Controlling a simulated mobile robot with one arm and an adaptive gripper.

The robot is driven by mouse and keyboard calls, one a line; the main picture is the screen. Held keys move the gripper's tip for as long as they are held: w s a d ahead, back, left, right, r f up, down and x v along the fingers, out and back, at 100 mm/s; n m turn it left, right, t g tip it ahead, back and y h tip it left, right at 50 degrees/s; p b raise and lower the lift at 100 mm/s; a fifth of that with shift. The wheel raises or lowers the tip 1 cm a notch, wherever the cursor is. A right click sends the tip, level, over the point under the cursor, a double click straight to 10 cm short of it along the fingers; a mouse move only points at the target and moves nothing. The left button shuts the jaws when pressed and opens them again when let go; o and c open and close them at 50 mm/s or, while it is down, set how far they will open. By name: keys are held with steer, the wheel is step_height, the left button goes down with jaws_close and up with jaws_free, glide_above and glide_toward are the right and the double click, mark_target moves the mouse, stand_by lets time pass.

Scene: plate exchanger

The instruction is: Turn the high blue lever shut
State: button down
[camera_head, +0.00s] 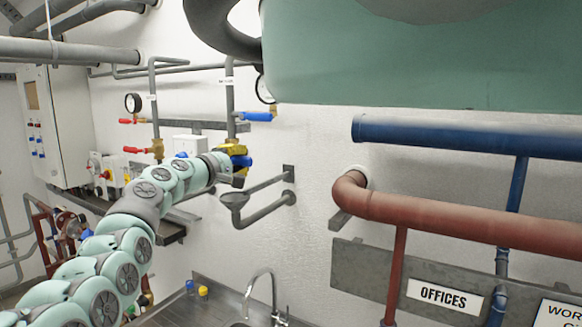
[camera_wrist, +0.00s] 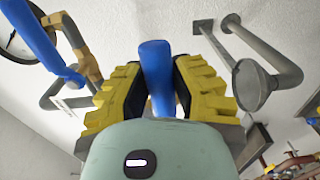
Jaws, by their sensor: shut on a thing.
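The high blue lever (camera_head: 257,116) sticks out sideways to the right from its valve on the right-hand vertical pipe (camera_head: 230,100). In the wrist view, this lever (camera_wrist: 35,38) is at the upper left, apart from my fingers. My gripper (camera_head: 236,152) is lower on the same pipe, with its yellow fingers by a second, lower blue lever (camera_head: 244,161). In the wrist view, my gripper (camera_wrist: 157,85) is shut around this lower lever (camera_wrist: 157,65), between both yellow fingers. The lower valve's body is mostly hidden by the gripper.
Two red levers (camera_head: 131,121) sit on the left pipe. Pressure gauges (camera_head: 133,103) are above. A large green tank (camera_head: 420,60) hangs at the upper right, above blue (camera_head: 450,134) and red pipes (camera_head: 450,215).

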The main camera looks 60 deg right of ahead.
steer(key=shift+s+d+r, duration=0.1)
steer(key=shift+s+r, duration=0.05)
steer(key=c, duration=0.8)
jaws_free()
steer(key=shift+o, duration=0.2)
steer(key=shift+w, duration=0.2)
steer(key=shift+a+f, duration=0.2)
steer(key=shift+a, duration=0.3)
steer(key=a, duration=0.3)
steer(key=shift+s+a+r, duration=0.15)
steer(key=shift+s+a, duration=0.1)
steer(key=shift+a, duration=1)
glide_toward(237, 161)
steer(key=shift+s+a, duration=0.15)
steer(key=shift+a, duration=0.35)
